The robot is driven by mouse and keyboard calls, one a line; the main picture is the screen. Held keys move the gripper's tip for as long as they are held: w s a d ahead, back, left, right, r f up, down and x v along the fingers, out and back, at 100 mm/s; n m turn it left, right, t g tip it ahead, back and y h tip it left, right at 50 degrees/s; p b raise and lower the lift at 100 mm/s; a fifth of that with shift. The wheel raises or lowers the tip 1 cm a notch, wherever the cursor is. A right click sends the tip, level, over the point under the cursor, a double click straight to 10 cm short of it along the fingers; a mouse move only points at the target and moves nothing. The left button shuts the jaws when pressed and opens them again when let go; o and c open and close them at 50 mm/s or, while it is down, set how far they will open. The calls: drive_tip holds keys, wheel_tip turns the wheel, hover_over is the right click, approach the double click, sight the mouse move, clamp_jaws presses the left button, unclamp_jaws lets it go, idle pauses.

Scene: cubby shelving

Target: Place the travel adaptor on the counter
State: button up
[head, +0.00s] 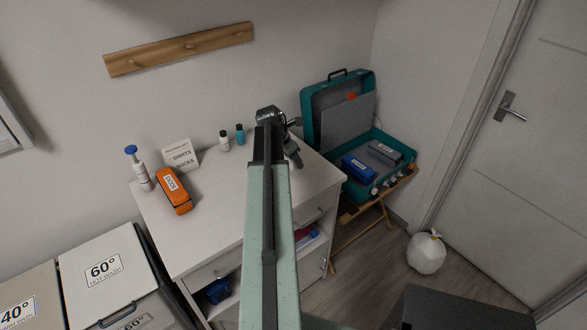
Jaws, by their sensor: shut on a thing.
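The counter (223,222) is the white top of a cabinet with drawers and open shelves. My arm reaches over it from the front. My gripper (292,152) is over the back right part of the counter, partly hidden by my own arm. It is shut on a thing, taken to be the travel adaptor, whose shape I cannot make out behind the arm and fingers. I cannot tell whether the held thing touches the counter.
On the counter stand an orange case (173,190), a pump bottle (138,168), a sign (181,157) and two small bottles (239,134). An open teal suitcase (340,110) on a wooden stand is at right. The counter's front left is clear.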

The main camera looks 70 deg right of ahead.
sight(294, 165)
drive_tip(key=shift+s+f+b, duration=0.1)
drive_tip(key=shift+f+b, duration=0.8)
drive_tip(key=shift+f, duration=0.75)
drive_tip(key=o, duration=1.4)
drive_tip(key=shift+r, duration=0.1)
drive_tip(key=shift+r+p, duration=0.3)
drive_tip(key=shift+p, duration=0.1)
drive_tip(key=p+v, duration=1)
drive_tip(key=v, duration=0.1)
drive_tip(key=shift+a+r+p, duration=0.3)
drive_tip(key=shift+p, duration=0.05)
